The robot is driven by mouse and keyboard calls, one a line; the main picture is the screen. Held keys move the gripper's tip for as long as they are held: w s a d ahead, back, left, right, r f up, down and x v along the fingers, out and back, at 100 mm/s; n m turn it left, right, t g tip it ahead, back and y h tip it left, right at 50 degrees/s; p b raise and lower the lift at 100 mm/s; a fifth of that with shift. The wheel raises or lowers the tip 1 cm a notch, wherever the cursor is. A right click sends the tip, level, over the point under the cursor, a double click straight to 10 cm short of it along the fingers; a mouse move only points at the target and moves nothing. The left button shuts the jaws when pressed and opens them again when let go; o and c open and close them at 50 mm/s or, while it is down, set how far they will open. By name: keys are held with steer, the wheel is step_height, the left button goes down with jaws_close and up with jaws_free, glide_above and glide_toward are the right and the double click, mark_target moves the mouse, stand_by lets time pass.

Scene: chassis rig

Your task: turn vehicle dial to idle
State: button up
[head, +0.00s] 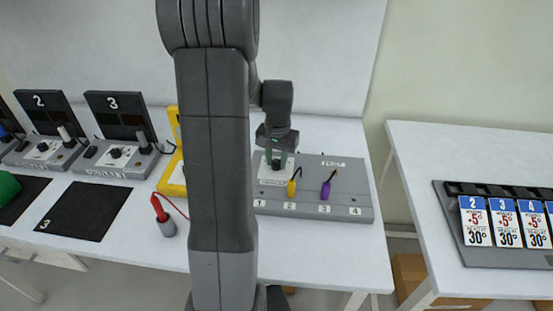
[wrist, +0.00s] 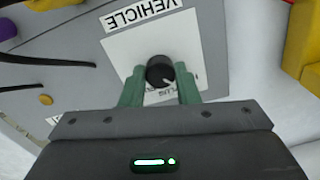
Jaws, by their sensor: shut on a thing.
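The vehicle dial is a round black knob (wrist: 160,71) with a light pointer mark, on a white plate (wrist: 121,50) labelled VEHICLE in the wrist view. The pointer slants toward the lower right of that view. Small print near the knob is partly covered, and I cannot read an idle mark. My gripper (wrist: 158,90) has its two green fingers on either side of the knob, shut on it. In the head view my gripper (head: 277,161) points down over the white plate (head: 268,180) on the grey panel (head: 345,185), and the dial is hard to make out.
A yellow plug (head: 291,188) and a purple plug (head: 326,190) stand on the panel to the right of my gripper. A yellow frame (head: 171,182) is to the left, and a red-handled probe (head: 158,208) stands nearby. Another table with cards (head: 474,222) is far right.

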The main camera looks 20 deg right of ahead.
mark_target(278, 163)
steer(key=shift+n, duration=0.4)
steer(key=o, duration=1)
steer(key=shift+c, duration=0.2)
step_height(278, 163, up, 14)
steer(key=shift+d, duration=0.15)
steer(key=shift+s+f, duration=0.1)
steer(key=shift+f, duration=0.1)
step_height(278, 163, down, 14)
steer(key=shift+r, duration=0.15)
